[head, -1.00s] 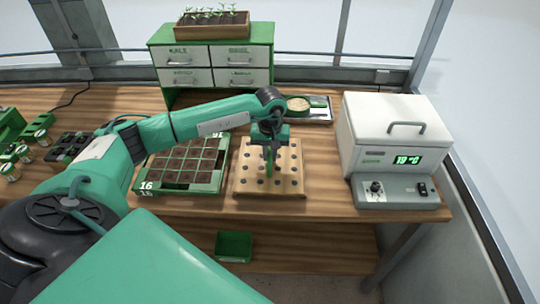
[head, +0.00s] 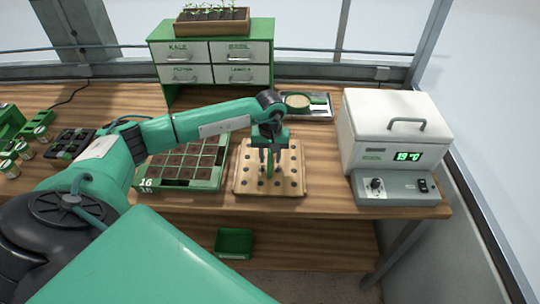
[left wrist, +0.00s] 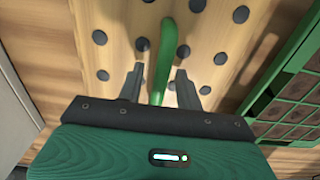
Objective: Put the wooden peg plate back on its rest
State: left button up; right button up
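The wooden peg plate (head: 242,183) lies flat on the bench, just right of the seed tray, with rows of dark round spots. A green bar handle (left wrist: 165,50) stands at its middle. My left gripper (head: 268,158) is over the plate, pointing down at the handle. In the left wrist view its fingers (left wrist: 160,75) are apart, one on each side of the handle, with gaps visible. I cannot tell a separate rest under the plate. My right gripper is not in view.
The green seed tray (head: 190,186) with dark cells stands close left of the plate. A white heater box (head: 392,130) stands to the right. A metal tray (head: 318,113) with a round dish lies behind. A drawer cabinet (head: 212,62) stands at the back. Bare bench lies right of the plate.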

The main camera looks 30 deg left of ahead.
aim_at(270, 154)
pick_arm(q)
jog(key=shift+r, duration=0.1)
jog(key=shift+r+p, duration=0.25)
jog(key=shift+p, duration=0.15)
jog(key=shift+r, duration=0.25)
notch_tip(270, 154, up, 12)
jog(key=b, duration=0.4)
jog(key=shift+f, duration=0.2)
